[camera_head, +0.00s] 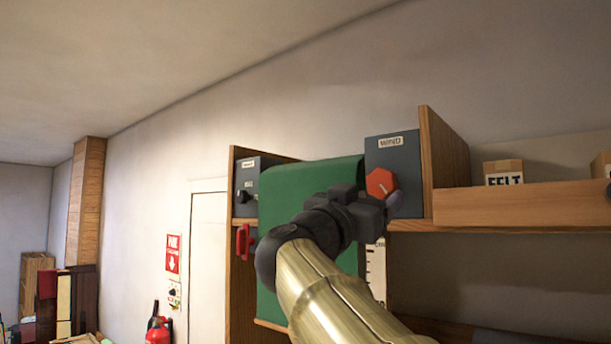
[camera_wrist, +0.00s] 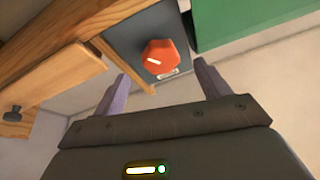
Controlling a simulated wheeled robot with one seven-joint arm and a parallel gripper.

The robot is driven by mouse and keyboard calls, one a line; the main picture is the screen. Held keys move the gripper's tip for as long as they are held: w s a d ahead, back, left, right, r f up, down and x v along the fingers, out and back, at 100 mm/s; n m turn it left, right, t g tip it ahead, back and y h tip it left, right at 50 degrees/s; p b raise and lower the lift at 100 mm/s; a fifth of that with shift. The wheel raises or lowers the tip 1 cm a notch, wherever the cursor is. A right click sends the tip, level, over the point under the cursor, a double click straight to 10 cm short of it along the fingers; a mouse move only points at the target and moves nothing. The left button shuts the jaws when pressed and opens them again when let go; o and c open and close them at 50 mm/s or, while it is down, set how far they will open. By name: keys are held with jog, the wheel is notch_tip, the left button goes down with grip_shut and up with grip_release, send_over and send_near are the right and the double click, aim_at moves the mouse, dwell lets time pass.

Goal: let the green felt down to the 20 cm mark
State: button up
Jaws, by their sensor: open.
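The green felt (camera_head: 310,185) hangs as a sheet between two grey boxes on the shelf unit; its edge also shows in the wrist view (camera_wrist: 260,20). A ruled scale (camera_head: 376,270) stands beside the felt at lower right, partly hidden by my arm; its numbers are too small to read. The grey WIND box (camera_head: 385,152) carries an orange-red knob (camera_head: 381,183) with a white pointer line, also in the wrist view (camera_wrist: 159,58). My gripper (camera_head: 392,203) is open in front of this knob. Its two fingers (camera_wrist: 160,92) stand apart on either side below the knob, with nothing between them.
A second grey box (camera_head: 252,178) with a black knob is left of the felt, above a red handle (camera_head: 244,242). A FELT carton (camera_head: 503,173) sits on the right shelf (camera_head: 520,207). A wooden side panel (camera_head: 443,160) stands right of the WIND box.

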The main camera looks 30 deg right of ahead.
aim_at(379, 187)
jog(key=p+x, duration=0.1)
jog(key=x, duration=0.3)
jog(key=shift+w+d+r+p, duration=0.1)
jog(key=shift+r+p, duration=0.1)
jog(key=shift+p, duration=0.2)
jog(key=shift+w+d, duration=0.1)
jog(key=shift+d, duration=0.3)
jog(key=shift+c, duration=0.2)
jog(key=c, duration=0.9)
jog(key=shift+m, duration=0.3)
